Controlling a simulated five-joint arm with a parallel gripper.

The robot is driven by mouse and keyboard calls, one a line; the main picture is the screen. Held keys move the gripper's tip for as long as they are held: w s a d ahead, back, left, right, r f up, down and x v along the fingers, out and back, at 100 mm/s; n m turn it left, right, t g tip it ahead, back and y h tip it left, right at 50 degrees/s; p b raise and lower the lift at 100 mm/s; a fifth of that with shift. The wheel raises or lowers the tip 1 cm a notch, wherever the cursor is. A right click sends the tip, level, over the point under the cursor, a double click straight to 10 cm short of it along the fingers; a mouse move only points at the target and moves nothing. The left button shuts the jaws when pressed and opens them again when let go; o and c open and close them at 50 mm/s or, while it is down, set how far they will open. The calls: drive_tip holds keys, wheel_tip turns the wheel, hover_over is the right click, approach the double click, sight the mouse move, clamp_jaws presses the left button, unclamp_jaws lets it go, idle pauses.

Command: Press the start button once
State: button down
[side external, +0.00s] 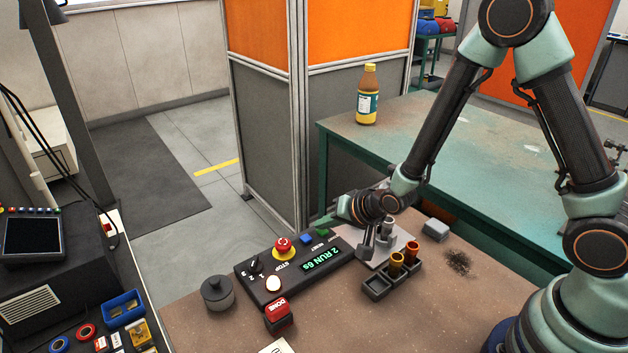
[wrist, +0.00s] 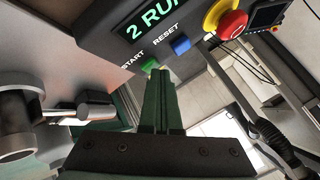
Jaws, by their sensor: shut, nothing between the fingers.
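The control box (side external: 325,279) sits on the brown bench, and its display (side external: 319,262) reads "2 RUN 6s". In the wrist view the green start button (wrist: 149,65) is beside the START label, left of the blue reset button (wrist: 181,46). My gripper (wrist: 161,72) is shut and empty, its green fingers together. The fingertips overlap the edge of the start button in that view; I cannot tell whether they touch it. In the side view my gripper (side external: 326,229) is low over the back right end of the box and hides the start button.
A red emergency stop (side external: 284,244) and a cream button (side external: 273,284) are on the box. A plate with metal cylinders (side external: 388,228) and a dark holder with brass cups (side external: 377,288) stand to the right. A grey lidded pot (side external: 217,294) and red DONE box (side external: 278,314) are nearby.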

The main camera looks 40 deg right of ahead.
drive_tip(key=shift+r, duration=0.85)
drive_tip(key=shift+r, duration=2.55)
wheel_tip(320, 180, up, 4)
drive_tip(key=n, duration=0.1)
hover_over(326, 236)
drive_tip(key=s+d, duration=0.1)
drive_tip(key=d, duration=0.1)
drive_tip(key=s+d+r+n+g, duration=0.1)
drive_tip(key=s+d+r+n, duration=0.1)
drive_tip(key=s+r, duration=0.3)
drive_tip(key=s+d+r+n+g+h, duration=0.1)
drive_tip(key=s+d+r+n+g, duration=0.1)
drive_tip(key=s+r, duration=0.4)
drive_tip(key=s+d+n, duration=0.1)
drive_tip(key=s+n, duration=0.1)
drive_tip(key=s, duration=0.2)
drive_tip(key=shift+n, duration=0.3)
